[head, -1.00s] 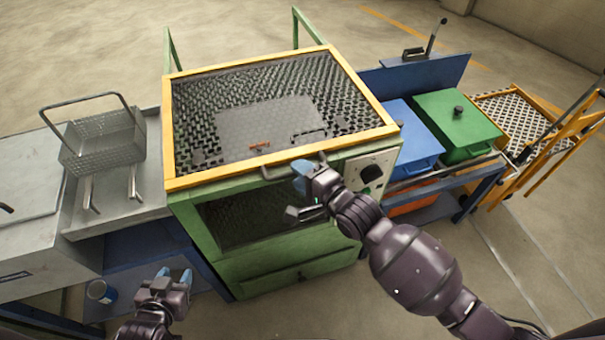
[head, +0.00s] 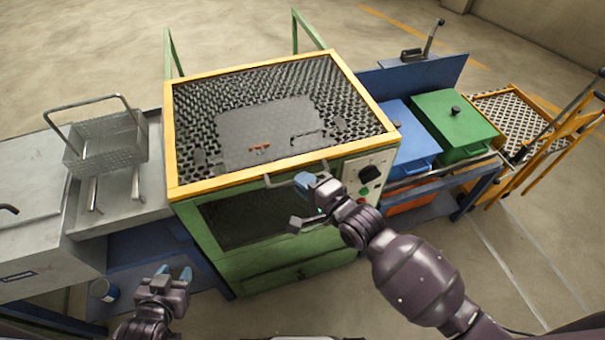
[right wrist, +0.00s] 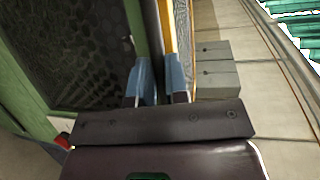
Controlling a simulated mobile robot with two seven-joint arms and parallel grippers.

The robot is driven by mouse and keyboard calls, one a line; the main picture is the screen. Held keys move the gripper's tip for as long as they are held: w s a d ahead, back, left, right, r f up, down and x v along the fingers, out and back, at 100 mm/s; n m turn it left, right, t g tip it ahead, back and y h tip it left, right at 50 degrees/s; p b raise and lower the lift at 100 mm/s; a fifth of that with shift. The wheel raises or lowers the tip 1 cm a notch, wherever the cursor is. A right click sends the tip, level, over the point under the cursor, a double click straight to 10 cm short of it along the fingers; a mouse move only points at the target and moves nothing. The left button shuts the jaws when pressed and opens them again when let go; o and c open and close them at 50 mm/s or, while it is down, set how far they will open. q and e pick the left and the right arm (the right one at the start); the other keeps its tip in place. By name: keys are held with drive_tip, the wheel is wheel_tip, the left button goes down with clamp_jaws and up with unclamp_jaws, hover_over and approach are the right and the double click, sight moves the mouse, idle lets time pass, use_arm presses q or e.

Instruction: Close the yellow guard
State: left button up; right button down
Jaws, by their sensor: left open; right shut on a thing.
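The yellow guard (head: 235,185) is a yellow frame with dark mesh, lying over the top of the green machine (head: 290,262). Its grey bar handle (head: 284,181) is on the front edge. Whether a small gap is left under the frame, I cannot tell. My right gripper (head: 303,182) is at the right end of this handle, shut on it. In the right wrist view its blue fingertips (right wrist: 158,82) flank a dark bar beside the yellow edge. My left gripper (head: 173,274) is open and empty, low in front of the machine, away from the guard.
A wire basket (head: 105,150) stands on the grey bench at left. At right are a control panel (head: 370,180), a blue box (head: 405,150), a green box (head: 455,125) and a yellow cart (head: 555,150). A blue cup (head: 104,290) is at lower left.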

drive_tip(key=shift+s+f, duration=0.15)
drive_tip(key=c, duration=1.1)
unclamp_jaws()
drive_tip(key=shift+s+d, duration=0.1)
drive_tip(key=v, duration=1)
drive_tip(key=shift+s+d, duration=0.25)
